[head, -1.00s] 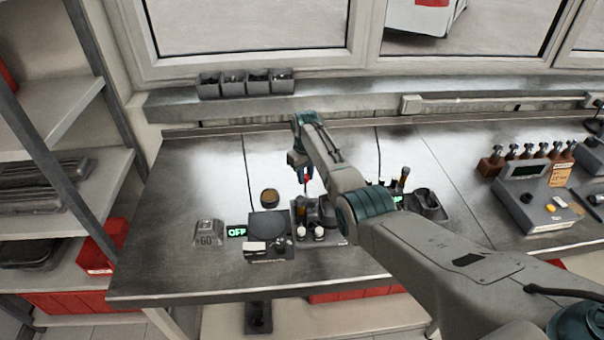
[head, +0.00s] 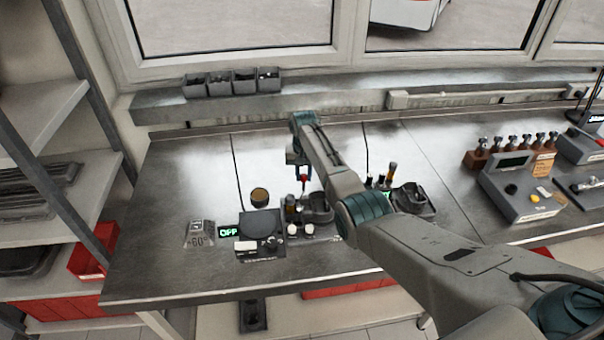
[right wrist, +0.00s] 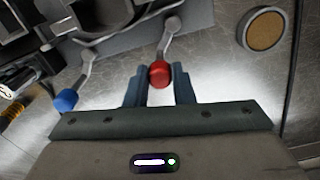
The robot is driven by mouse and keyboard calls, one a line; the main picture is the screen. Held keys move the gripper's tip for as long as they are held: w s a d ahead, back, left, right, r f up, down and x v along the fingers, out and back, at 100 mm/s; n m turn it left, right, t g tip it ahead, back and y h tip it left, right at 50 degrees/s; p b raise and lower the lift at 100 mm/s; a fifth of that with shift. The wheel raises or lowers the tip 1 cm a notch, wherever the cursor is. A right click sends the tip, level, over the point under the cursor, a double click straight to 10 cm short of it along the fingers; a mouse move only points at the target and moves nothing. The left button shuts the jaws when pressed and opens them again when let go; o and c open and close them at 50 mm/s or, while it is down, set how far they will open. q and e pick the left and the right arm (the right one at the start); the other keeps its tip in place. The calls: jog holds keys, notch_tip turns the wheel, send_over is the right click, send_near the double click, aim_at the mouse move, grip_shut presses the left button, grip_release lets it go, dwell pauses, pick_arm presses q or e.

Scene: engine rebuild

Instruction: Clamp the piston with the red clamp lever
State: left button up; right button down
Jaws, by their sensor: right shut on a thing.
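My right gripper (head: 303,176) is over the workbench, pointing down behind the dark fixture (head: 318,208). It is shut on the red ball knob of the clamp lever (right wrist: 160,74), with one finger on each side of the knob. The lever's grey arm (right wrist: 168,42) runs from the knob up to a round pivot on the grey fixture base. A second lever with a blue knob (right wrist: 65,99) stands to the left, apart from the gripper. The piston cannot be made out clearly in either view. My left gripper is not in view.
A second dark fixture (head: 412,199) is to the right. The bench at the back left is clear.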

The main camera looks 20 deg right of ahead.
dwell(0.3)
jog(key=c, duration=1.2)
grip_release()
jog(key=shift+c, duration=0.2)
jog(key=shift+r, duration=0.1)
notch_tip(320, 180, up, 11)
jog(key=b, duration=0.4)
jog(key=shift+s+f, duration=0.1)
jog(key=shift+f, duration=0.15)
